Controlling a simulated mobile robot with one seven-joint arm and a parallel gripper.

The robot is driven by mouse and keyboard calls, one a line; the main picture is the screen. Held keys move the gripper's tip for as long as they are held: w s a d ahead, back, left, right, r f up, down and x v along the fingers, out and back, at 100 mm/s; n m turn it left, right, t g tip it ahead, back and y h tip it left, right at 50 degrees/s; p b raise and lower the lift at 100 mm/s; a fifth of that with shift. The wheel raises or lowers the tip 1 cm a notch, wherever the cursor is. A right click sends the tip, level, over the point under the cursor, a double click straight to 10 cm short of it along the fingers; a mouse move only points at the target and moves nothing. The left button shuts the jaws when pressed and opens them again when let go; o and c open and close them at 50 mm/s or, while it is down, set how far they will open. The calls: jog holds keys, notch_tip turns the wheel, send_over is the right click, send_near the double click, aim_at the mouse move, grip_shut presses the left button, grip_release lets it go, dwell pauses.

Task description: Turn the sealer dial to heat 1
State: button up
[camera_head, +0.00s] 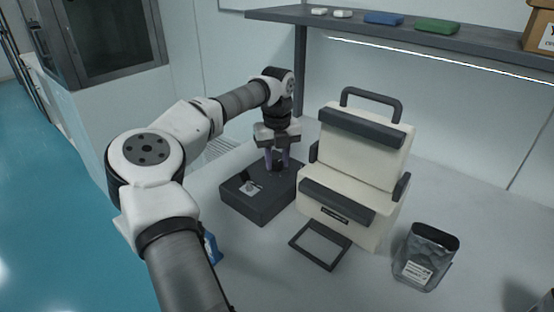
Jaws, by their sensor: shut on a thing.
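A cream sealer (352,180) with dark bars and a top handle stands on the bench right of the middle. A low dark control box (250,200) with a white label sits just to its left. My gripper (277,166) points down over the back right part of this box. It is shut on a small dark dial (278,168) on the box's top. The fingers hide most of the dial, so its setting and markings cannot be read.
A dark flat frame (320,246) lies in front of the sealer. A clear bag-like container (424,258) with a label stands at the right. A blue item (211,246) is partly behind my arm. A shelf (400,36) with small boxes runs above the bench.

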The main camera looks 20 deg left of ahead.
aim_at(277, 162)
dwell(0.4)
jog(key=o, duration=1)
jog(key=shift+c, duration=0.2)
jog(key=shift+r, duration=0.1)
notch_tip(277, 162, up, 14)
jog(key=b, duration=0.1)
jog(key=shift+f, duration=0.2)
jog(key=shift+s, duration=0.1)
